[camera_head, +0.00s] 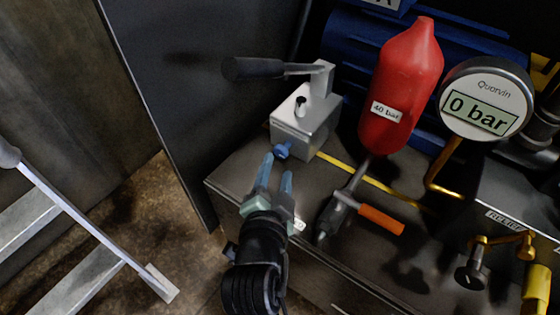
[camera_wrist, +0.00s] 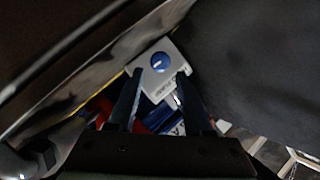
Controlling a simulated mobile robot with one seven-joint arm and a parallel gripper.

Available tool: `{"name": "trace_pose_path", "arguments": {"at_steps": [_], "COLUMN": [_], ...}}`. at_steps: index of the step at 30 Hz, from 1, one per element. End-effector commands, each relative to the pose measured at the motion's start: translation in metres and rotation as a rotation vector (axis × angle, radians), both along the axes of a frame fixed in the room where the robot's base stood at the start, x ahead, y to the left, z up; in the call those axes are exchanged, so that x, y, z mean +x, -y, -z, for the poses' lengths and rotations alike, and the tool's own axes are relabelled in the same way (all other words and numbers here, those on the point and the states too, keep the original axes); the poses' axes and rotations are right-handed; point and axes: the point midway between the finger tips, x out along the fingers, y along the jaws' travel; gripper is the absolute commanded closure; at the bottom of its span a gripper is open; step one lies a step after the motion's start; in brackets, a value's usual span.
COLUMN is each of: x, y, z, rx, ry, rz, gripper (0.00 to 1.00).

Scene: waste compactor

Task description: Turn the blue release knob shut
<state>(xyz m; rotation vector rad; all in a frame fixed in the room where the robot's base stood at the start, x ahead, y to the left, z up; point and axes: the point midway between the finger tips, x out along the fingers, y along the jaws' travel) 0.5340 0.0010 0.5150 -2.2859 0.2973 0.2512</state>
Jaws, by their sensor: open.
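The blue release knob (camera_head: 282,151) sits low on the front of a grey metal block (camera_head: 305,125). In the wrist view the knob (camera_wrist: 160,63) is a round blue disc with a short white mark, on the pale block face (camera_wrist: 150,82) with lettering too small to read. My gripper (camera_head: 275,170) is open with its blue fingers pointing up at the knob, just short of it. In the wrist view my gripper's fingers (camera_wrist: 155,82) stand apart, with the knob between and beyond their tips. Nothing is between the fingers.
A black-handled lever (camera_head: 265,69) rises from the block. To the right are a red "40 bar" cylinder (camera_head: 403,80), an orange-handled valve (camera_head: 381,219) and a gauge reading 0 bar (camera_head: 487,98). A dark panel (camera_head: 165,110) stands left of the block.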

Motion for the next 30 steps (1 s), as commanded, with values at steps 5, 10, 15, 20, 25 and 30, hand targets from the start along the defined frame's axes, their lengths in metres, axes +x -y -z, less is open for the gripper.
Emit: {"name": "trace_pose_path", "arguments": {"at_steps": [5, 10, 15, 20, 25, 30], "x": [0.027, 0.041, 0.046, 0.046, 0.046, 0.046], "y": [0.004, 0.006, 0.007, 0.007, 0.007, 0.006], "z": [0.010, 0.013, 0.013, 0.013, 0.013, 0.013], "rx": [0.000, 0.000, 0.000, 0.000, 0.000, 0.000], "ry": [0.002, 0.000, 0.000, -0.001, 0.000, 0.000], "rz": [0.001, 0.000, 0.000, 0.001, 0.000, 0.000], "gripper": [0.49, 0.49, 0.49, 0.49, 0.67, 0.98]}}
